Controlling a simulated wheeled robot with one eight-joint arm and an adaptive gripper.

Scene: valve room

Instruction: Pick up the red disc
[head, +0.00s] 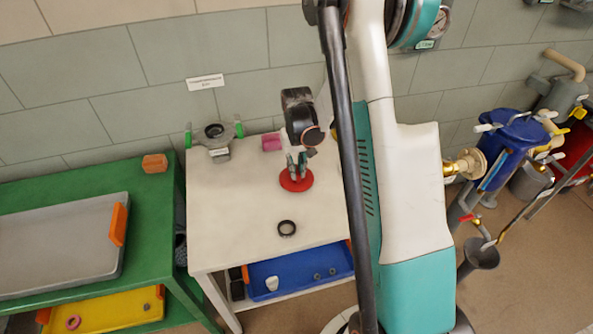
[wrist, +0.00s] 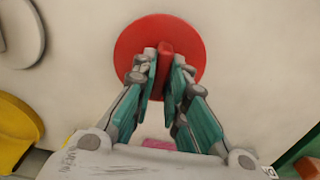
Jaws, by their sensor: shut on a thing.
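The red disc (head: 296,181) lies on the white table in the head view, with my gripper (head: 298,166) right above it. In the wrist view the red disc (wrist: 137,38) is a flat round plate with a raised red grip bar across its middle. My gripper (wrist: 165,68) is shut on that bar, one finger on each side. The fingers hide part of the disc's near side. I cannot tell whether the disc touches the table or is slightly raised.
A white table (head: 240,235) holds a dark ring (head: 287,228), a pink block (head: 271,142) and a grey fitting with green handles (head: 216,140). A green bench (head: 150,210) with a grey tray (head: 60,240) stands left. A blue tray (head: 300,275) sits below the tabletop.

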